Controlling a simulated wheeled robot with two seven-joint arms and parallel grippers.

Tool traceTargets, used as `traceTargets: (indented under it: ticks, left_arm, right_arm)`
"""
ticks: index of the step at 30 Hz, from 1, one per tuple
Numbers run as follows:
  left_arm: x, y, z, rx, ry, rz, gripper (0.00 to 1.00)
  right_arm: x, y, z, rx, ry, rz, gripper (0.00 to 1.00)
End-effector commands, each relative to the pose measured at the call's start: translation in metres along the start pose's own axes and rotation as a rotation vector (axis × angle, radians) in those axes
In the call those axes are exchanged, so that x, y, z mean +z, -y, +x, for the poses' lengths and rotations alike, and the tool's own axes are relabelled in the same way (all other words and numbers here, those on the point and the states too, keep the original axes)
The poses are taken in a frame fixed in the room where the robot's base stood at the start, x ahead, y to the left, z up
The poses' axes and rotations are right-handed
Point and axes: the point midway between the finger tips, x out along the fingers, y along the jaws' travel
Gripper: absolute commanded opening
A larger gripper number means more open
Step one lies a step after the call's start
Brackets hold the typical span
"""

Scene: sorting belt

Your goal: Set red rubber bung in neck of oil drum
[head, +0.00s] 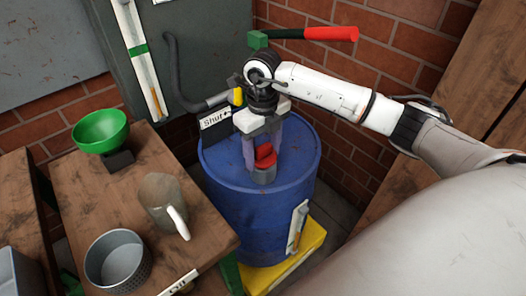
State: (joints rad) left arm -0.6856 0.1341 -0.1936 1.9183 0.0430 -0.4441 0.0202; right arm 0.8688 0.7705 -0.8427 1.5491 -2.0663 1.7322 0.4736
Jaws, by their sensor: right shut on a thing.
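The blue oil drum (244,211) stands upright on a yellow base in the middle of the head view. Its grey neck (264,176) rises from the top. The red rubber bung (265,156) is at the neck, between the fingers of my right gripper (264,158). The gripper points down over the drum top and is shut on the bung. The bung looks slightly tilted, and I cannot tell whether it sits in the neck or just above it. My left gripper is not in view.
A wooden table at left holds a green funnel (100,130), a beige jug (165,203) and a grey perforated pot (118,261). A grey cabinet with a red-handled lever (331,34) stands behind the drum. A small sign (215,117) is beside my right gripper. A brick wall is close behind.

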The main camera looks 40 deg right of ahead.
Motion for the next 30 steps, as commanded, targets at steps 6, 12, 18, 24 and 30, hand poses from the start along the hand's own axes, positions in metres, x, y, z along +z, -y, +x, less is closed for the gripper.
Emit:
traceTargets:
  ticks: [6,12,18,24,30]
  left_arm:
    - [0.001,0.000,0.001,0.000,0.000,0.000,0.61]
    - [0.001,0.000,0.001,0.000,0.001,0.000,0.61]
    - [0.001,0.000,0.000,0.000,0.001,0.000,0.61]
    - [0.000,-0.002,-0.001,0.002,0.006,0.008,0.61]
    - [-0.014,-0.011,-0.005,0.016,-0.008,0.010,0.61]
  right_arm:
    - [-0.002,-0.001,0.006,-0.002,-0.006,0.002,0.39]
    - [-0.002,-0.002,0.006,0.000,-0.006,0.000,0.77]
    - [-0.001,-0.001,0.004,-0.001,-0.005,0.000,0.77]
    - [-0.001,0.000,0.003,-0.001,-0.004,0.000,0.77]
    - [0.001,0.000,-0.035,-0.001,0.002,-0.001,0.77]
